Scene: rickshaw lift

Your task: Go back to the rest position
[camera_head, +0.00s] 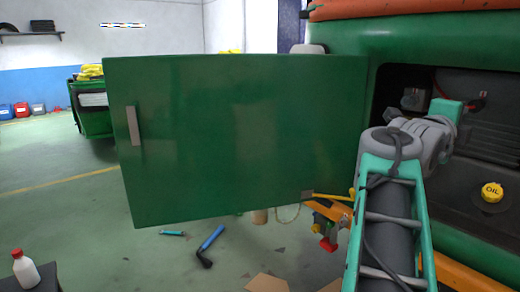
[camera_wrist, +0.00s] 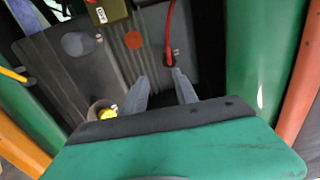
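My gripper (camera_wrist: 159,82) shows in the wrist view with its two grey fingers apart and nothing between them. It points into the open engine bay of the green rickshaw (camera_head: 340,32). A red cable (camera_wrist: 170,30) lies beyond the fingertips; contact does not show. In the head view my arm reaches up the right side to the bay, and the fingers cannot be made out there. The yellow oil cap (camera_head: 492,191) sits in the bay to the right of my arm. It also shows in the wrist view (camera_wrist: 107,111), left of the fingers.
The green door (camera_head: 240,135) with a grey handle stands wide open left of my arm. A blue tool (camera_head: 213,237) and cardboard pieces (camera_head: 267,283) lie on the floor. A white bottle (camera_head: 25,268) stands on a dark surface at the lower left. The floor at left is mostly clear.

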